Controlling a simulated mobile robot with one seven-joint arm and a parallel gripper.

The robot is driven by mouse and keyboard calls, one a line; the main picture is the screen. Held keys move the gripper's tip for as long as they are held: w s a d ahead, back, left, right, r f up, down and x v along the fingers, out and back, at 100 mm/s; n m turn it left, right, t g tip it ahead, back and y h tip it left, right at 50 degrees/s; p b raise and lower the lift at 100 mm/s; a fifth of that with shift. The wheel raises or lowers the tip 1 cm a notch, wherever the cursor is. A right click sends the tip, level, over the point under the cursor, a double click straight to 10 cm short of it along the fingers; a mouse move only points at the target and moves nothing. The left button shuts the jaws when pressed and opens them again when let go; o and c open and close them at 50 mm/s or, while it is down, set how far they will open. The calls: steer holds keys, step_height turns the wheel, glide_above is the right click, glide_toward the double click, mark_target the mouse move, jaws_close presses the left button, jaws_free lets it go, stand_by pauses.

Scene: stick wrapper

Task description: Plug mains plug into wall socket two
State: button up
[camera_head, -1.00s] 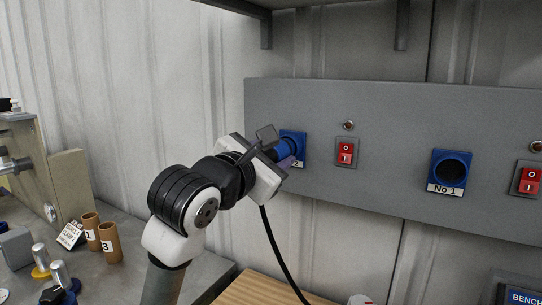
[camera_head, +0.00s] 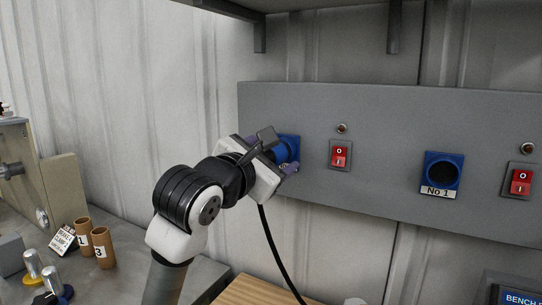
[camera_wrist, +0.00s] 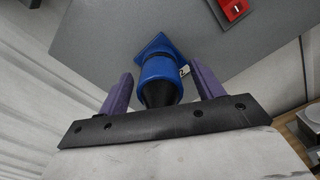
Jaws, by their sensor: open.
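The blue mains plug (camera_wrist: 160,73) with its black rear end is up against the left blue wall socket (camera_head: 291,142), and it looks seated in it. The socket's square blue plate shows behind the plug in the wrist view (camera_wrist: 158,44). Its label is mostly hidden; only part of a "2" shows. My gripper (camera_wrist: 161,88) is open, with one purple finger on each side of the plug and a gap to each. A black cable (camera_head: 274,247) hangs down from below my gripper to the bench.
The sockets sit on a grey wall panel (camera_head: 370,110). A red switch (camera_head: 340,155) is right of the plug, and socket No 1 (camera_head: 441,174) is further right. Brown tubes (camera_head: 102,247) and a small sign stand on the bench at left. A shelf overhangs above.

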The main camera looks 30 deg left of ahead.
steer(key=shift+s, duration=0.1)
steer(key=s+b, duration=0.3)
steer(key=s, duration=1)
steer(key=shift+s+d+b, duration=0.3)
steer(key=shift+d+b, duration=0.05)
steer(key=shift+d, duration=0.05)
steer(key=shift+s, duration=0.1)
